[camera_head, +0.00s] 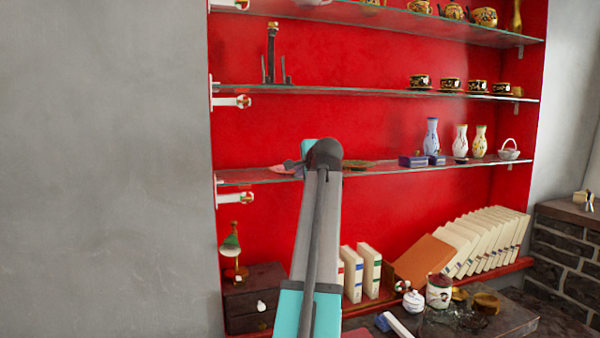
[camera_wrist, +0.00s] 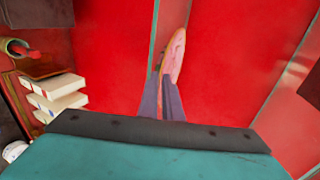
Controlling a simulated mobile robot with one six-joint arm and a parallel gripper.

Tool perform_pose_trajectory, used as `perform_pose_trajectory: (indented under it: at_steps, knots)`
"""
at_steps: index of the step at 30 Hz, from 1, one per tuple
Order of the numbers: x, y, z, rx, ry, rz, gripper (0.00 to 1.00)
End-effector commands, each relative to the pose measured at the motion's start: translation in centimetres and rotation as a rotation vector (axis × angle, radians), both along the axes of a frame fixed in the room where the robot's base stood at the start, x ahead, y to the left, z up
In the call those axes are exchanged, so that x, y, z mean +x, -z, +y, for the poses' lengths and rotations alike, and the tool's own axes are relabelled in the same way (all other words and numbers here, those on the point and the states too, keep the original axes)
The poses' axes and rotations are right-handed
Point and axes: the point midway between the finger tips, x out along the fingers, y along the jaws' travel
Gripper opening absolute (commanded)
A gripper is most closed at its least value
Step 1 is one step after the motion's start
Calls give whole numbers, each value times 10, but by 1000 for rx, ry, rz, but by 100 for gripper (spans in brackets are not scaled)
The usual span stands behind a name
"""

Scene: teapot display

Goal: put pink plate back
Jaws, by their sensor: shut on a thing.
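The pink plate (camera_wrist: 175,55) shows nearly edge-on in the wrist view, between the tips of my gripper (camera_wrist: 169,108). My gripper is shut on it. In the head view a small part of the pink plate (camera_head: 283,169) shows at the left end of the lowest glass shelf (camera_head: 400,167), beside my gripper (camera_head: 291,166). My own arm hides part of this spot. I cannot tell whether the plate touches the shelf.
A dark greenish flat thing (camera_head: 357,164) lies on the shelf just right of my arm. Blue boxes (camera_head: 412,161), vases (camera_head: 431,138) and a white basket (camera_head: 509,150) stand farther right. Glass shelves with cups (camera_head: 420,82) run above. Books (camera_head: 371,268) stand below.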

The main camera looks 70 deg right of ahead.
Motion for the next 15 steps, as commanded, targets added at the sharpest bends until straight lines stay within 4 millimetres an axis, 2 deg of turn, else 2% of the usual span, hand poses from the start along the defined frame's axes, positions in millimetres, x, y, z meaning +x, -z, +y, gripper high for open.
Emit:
perform_pose_trajectory:
  at_steps: [1, 3, 5, 15]
  knots:
    - [0, 1, 0, -1, 0, -1, 0]
    - [0, 1, 0, 0, 0, 0, 17]
    - [0, 1, 0, 0, 0, 0, 24]
    - [0, -1, 0, 0, 0, 0, 24]
